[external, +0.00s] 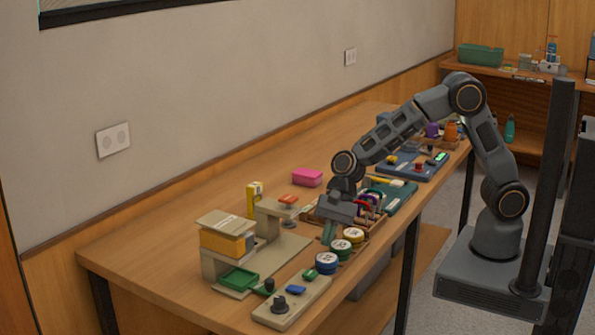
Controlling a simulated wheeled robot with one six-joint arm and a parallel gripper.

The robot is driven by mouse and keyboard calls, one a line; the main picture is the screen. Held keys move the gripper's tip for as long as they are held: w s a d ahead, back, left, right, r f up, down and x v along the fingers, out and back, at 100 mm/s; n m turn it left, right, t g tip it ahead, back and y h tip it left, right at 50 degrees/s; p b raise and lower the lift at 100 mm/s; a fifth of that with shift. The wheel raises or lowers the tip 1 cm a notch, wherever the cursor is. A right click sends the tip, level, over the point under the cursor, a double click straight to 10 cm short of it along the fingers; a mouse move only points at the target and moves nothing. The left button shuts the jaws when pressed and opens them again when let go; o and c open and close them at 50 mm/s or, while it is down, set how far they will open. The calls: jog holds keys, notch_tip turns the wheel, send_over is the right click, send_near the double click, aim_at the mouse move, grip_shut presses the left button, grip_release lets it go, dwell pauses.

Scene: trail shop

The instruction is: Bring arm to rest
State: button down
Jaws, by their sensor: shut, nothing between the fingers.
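My arm reaches from its base at the right over the wooden workbench (175,245). My gripper (328,236) points down above the bench, with its fingers together and nothing visible between them. It is just behind and left of a row of round, pale-topped tins or spools: one with a yellow-green side (354,235), one green (342,248) and one blue (327,263). Whether the fingertips touch the bench cannot be told.
A beige stand (228,245) with a green tray (240,279) is left of my gripper. A beige control box (291,302) lies at the front. A tray of colourful items (372,210) is close behind the gripper. A pink box (307,177) stands farther back. Bare bench lies along the wall.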

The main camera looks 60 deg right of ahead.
jog(key=s+d+r+n+t+h, duration=0.1)
jog(key=s+d+r+n+h, duration=0.1)
jog(key=d, duration=0.9)
jog(key=s+d+r+n+t+h, duration=0.1)
jog(key=s+d+r+n, duration=0.3)
jog(key=d, duration=0.7)
jog(key=s+d+r+n+t+h, duration=0.2)
jog(key=s+d+n, duration=0.4)
jog(key=d, duration=0.5)
jog(key=shift+d+r+h, duration=0.25)
jog(key=shift+r+h, duration=0.4)
jog(key=shift+h, duration=0.45)
jog(key=c, duration=1.8)
grip_release()
jog(key=shift+c, duration=0.2)
